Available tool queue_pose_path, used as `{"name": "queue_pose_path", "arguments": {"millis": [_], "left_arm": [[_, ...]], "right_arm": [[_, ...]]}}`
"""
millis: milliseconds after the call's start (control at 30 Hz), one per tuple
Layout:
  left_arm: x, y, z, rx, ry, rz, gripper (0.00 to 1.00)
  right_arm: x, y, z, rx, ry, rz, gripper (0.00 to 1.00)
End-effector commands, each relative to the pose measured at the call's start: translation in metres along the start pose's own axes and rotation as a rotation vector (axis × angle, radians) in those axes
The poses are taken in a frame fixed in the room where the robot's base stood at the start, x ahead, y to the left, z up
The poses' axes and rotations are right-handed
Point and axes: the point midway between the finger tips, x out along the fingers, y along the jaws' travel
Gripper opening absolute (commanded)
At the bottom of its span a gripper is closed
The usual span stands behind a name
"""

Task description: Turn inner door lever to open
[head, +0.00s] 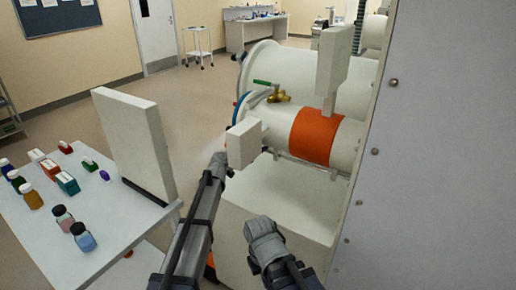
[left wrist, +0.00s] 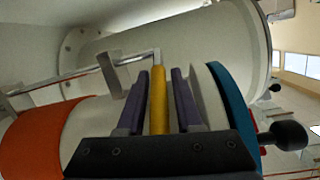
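The inner door lever shows in the left wrist view as a yellow bar (left wrist: 158,98) standing between the two dark purple fingers of my left gripper (left wrist: 160,85). In the head view my left gripper (head: 221,163) is at the front end of the orange-banded chamber (head: 347,135), beside a white block (head: 243,143). I cannot make out the lever in the head view. My right arm ends low in the middle of the head view (head: 265,238); its fingers are not clear.
A brass valve with a green handle (head: 265,83) sits on top of the chamber. A larger white cylinder (head: 300,68) lies behind. A table (head: 130,222) with bottles and boxes stands left. A grey panel (head: 440,150) blocks the right. A black knob (left wrist: 289,135) is near the blue ring (left wrist: 232,105).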

Motion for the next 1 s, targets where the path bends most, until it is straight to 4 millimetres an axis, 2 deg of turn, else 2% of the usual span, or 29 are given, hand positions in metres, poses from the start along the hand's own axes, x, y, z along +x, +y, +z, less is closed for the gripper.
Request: {"name": "queue_pose_path", "arguments": {"millis": [33, 133, 367, 467, 567, 700, 1000], "left_arm": [[0.000, 0.000, 0.000, 0.001, 0.000, 0.000, 0.41], [0.000, 0.000, 0.000, 0.001, -0.001, 0.001, 0.51], [-0.002, 0.000, 0.000, 0.002, -0.001, 0.000, 0.51], [-0.010, 0.001, 0.000, 0.002, -0.001, 0.000, 0.51], [-0.027, 0.002, -0.001, 0.001, -0.001, 0.000, 0.51], [-0.060, 0.002, -0.002, 0.001, -0.001, -0.001, 0.51], [-0.125, 0.005, 0.017, 0.001, -0.001, -0.001, 0.51]], "right_arm": [[0.000, 0.000, 0.000, 0.000, 0.000, 0.000, 0.00], [0.000, 0.000, 0.000, 0.000, 0.000, 0.000, 0.00], [0.000, 0.000, 0.000, 0.000, 0.000, 0.000, 0.00], [-0.003, 0.000, 0.000, 0.000, 0.000, 0.000, 0.00], [-0.007, 0.001, 0.000, 0.000, 0.000, 0.000, 0.00], [-0.015, 0.001, 0.001, 0.000, 0.000, 0.000, 0.00], [-0.011, 0.001, 0.001, 0.000, 0.000, 0.000, 0.00]]}}
